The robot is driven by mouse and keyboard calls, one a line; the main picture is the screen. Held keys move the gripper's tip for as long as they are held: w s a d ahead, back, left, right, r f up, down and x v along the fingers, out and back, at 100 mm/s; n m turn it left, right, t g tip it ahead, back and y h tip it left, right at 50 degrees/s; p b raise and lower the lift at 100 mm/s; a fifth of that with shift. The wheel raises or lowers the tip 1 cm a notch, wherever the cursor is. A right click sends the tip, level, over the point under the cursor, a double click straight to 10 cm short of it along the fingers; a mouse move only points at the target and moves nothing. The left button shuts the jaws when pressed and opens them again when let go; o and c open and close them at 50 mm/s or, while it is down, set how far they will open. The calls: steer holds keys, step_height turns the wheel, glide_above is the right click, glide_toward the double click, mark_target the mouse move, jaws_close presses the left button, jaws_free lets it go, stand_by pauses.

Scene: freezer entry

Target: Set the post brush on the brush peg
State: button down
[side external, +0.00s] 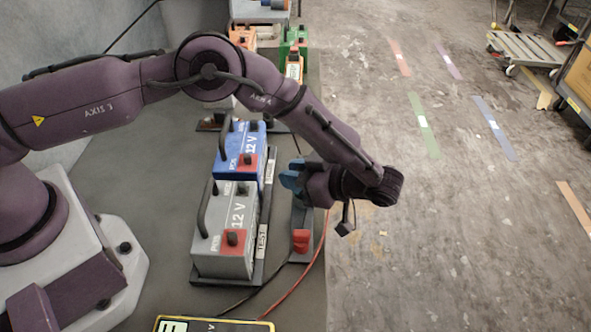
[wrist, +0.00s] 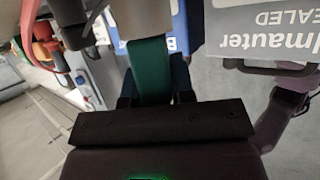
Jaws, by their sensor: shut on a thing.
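My gripper (wrist: 152,88) is shut on a flat teal-green piece (wrist: 150,68), which appears to be the post brush. In the side external view my gripper (side external: 292,182) has blue fingers and hangs just right of the blue battery, above a narrow grey holder (side external: 301,215). The brush is mostly hidden there by the gripper. A red piece (side external: 300,240) sits at the near part of that holder. I cannot make out the brush peg for sure.
A blue battery (side external: 229,165) and a grey battery (side external: 215,262) with tall handles stand left of the gripper. Green (side external: 294,42) and orange (side external: 240,37) units stand farther back. Red and black cables run along the bench edge.

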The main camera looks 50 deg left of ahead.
steer(key=shift+f, duration=0.7)
steer(key=c, duration=0.9)
jaws_free()
steer(key=shift+f, duration=0.1)
steer(key=shift+v, duration=3.1)
steer(key=shift+w+d+r, duration=0.2)
steer(key=shift+d+r, duration=0.05)
steer(key=shift+d, duration=0.4)
steer(key=shift+w, duration=0.1)
